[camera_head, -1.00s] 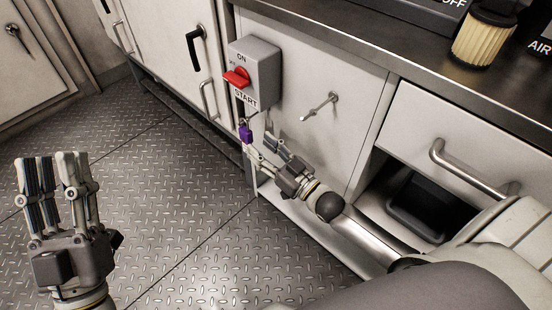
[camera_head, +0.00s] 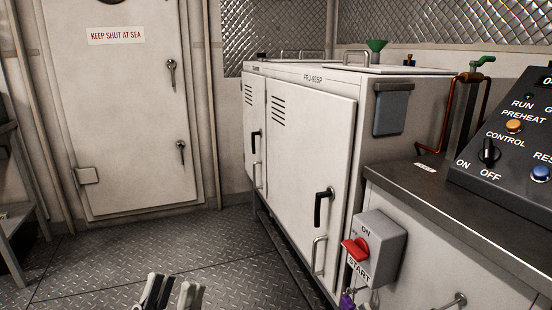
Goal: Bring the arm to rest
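The fingertips of my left gripper (camera_head: 172,291) show at the bottom edge, over the floor. They point up with a gap between them and nothing visible in it, so it looks open. The rest of that hand is below the picture. My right gripper cannot be made out in this view. The grey switch box (camera_head: 383,242) with its red handle (camera_head: 355,249) is at the lower right. A purple padlock-like piece (camera_head: 347,300) hangs below it, cut by the bottom edge.
A white cabinet (camera_head: 306,165) with black handles stands in the middle. A counter (camera_head: 440,210) with a control panel (camera_head: 510,150) is at the right. A closed door (camera_head: 125,120) is at the back left, a rack (camera_head: 15,215) at the far left. Patterned floor (camera_head: 190,245) lies clear between.

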